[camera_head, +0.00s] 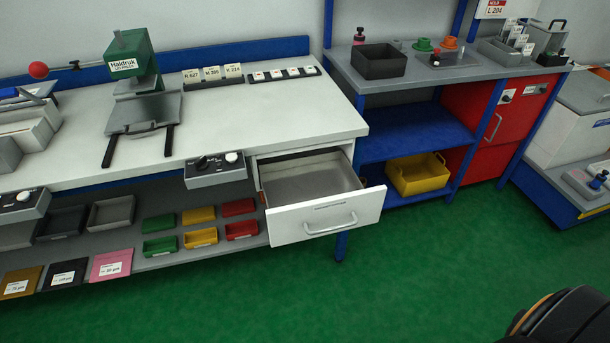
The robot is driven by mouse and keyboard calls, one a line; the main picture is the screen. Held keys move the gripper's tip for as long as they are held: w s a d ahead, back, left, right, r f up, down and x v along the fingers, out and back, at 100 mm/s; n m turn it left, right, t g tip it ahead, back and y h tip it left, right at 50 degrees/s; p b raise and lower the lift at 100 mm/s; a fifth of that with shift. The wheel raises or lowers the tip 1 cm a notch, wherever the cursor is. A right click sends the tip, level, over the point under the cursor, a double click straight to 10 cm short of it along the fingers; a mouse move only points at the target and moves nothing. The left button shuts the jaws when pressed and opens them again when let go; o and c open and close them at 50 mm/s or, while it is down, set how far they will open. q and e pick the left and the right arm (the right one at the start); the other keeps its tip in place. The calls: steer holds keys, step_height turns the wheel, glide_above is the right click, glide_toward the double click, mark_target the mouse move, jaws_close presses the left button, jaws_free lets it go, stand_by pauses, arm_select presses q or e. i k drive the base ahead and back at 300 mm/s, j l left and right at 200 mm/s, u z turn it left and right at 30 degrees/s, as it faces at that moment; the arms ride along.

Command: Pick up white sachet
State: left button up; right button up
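I cannot make out a white sachet for certain. Small white pieces (285,74) sit in a row in a dark strip holder at the back of the white bench. White labelled cards (212,75) stand in a holder to their left. Flat brown (20,283), black (64,275) and pink (111,265) packets with white labels lie at the front of the lower shelf. The open drawer (312,182) looks empty inside. Neither gripper is in view; a dark rounded part with an orange band at the bottom right corner may be mine.
A green press (134,62) stands on the white bench (300,120). Green, yellow and red bins (200,238) sit on the lower shelf. The drawer juts into the open green floor (400,270). A yellow crate (419,174) sits under the right-hand bench, beside a red cabinet (510,110).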

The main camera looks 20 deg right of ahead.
mark_target(309, 70)
steer(key=z, duration=0.9)
